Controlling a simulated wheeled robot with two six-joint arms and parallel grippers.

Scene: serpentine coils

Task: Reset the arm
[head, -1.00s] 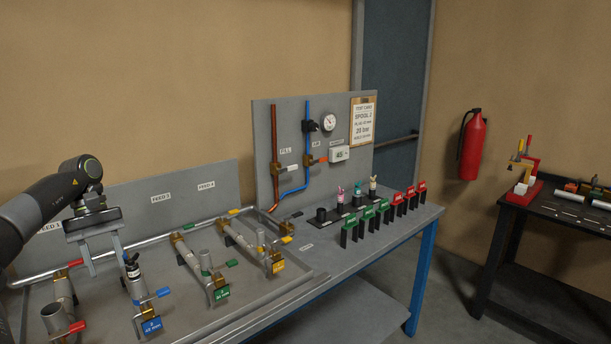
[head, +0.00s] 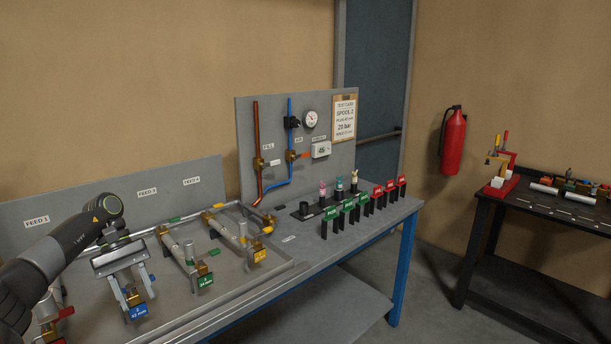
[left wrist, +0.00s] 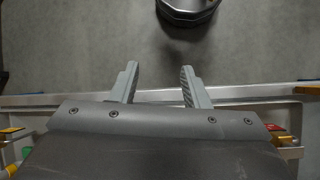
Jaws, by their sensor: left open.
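My left arm comes in from the left in the head view. Its gripper (head: 131,299) is over the front part of the pipe bench, close to the blue-tagged feed pipe. In the left wrist view the two fingers (left wrist: 160,85) are apart with nothing between them, pointing over the bench's front edge toward the grey floor. A dark round part at the top of that view is cut off. My right gripper is not in view.
The bench tray (head: 285,275) holds several pipe stubs with coloured valves. Green and red tagged stands (head: 350,212) line its right end. A gauge board (head: 297,150) stands behind. A dark table (head: 545,210) and a fire extinguisher (head: 453,141) are at right, with open floor between.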

